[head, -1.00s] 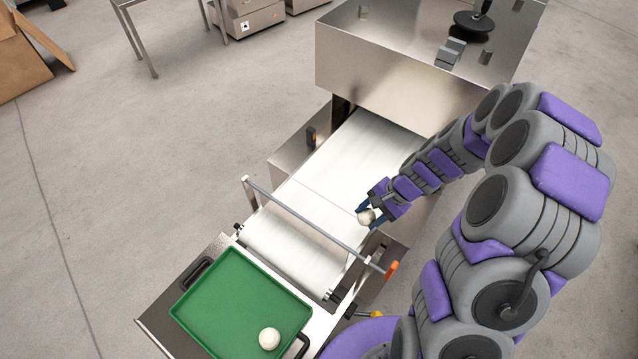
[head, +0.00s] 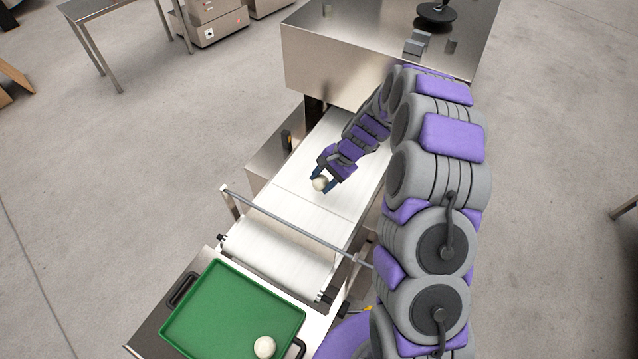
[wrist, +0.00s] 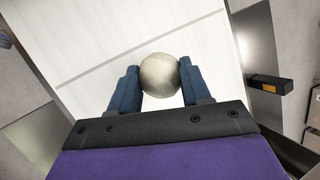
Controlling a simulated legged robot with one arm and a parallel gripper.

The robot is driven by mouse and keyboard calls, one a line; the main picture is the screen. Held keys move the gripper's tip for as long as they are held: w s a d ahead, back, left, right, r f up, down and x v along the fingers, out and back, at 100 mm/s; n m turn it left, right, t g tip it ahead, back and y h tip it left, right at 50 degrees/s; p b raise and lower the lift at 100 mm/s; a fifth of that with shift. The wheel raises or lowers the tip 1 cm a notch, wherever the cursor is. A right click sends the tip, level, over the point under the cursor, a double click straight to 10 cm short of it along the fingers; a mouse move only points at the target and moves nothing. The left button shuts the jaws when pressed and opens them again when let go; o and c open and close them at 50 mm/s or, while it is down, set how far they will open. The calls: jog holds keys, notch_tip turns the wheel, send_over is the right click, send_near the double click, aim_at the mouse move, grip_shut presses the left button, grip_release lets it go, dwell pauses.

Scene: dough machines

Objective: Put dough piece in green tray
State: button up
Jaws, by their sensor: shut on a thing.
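A round, pale dough piece (head: 320,184) is between the fingers of my gripper (head: 324,183), over the white conveyor belt. In the wrist view the dough piece (wrist: 160,75) sits between the two blue fingertips, and my gripper (wrist: 160,85) is shut on it. The green tray (head: 225,318) lies at the near end of the machine, below and left of my gripper in the head view. A second dough piece (head: 265,347) rests in the tray at its near right corner.
The white conveyor belt (head: 285,245) runs from the steel machine (head: 345,65) toward the tray. A metal bar (head: 290,225) crosses above the belt between my gripper and the tray. A dark handle (head: 183,290) stands beside the tray. Most of the tray is bare.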

aim_at(322, 183)
jog(key=shift+w+d, duration=0.15)
jog(key=shift+w, duration=0.45)
jog(key=x, duration=0.4)
jog(key=shift+d+f+b, duration=0.15)
jog(key=shift+d+b, duration=0.1)
jog(key=shift+b, duration=0.05)
jog(key=shift+d, duration=0.15)
jog(key=o, duration=0.6)
jog(key=shift+w+d, duration=0.1)
jog(key=shift+d, duration=0.05)
jog(key=shift+o, duration=1)
jog(key=shift+d, duration=0.2)
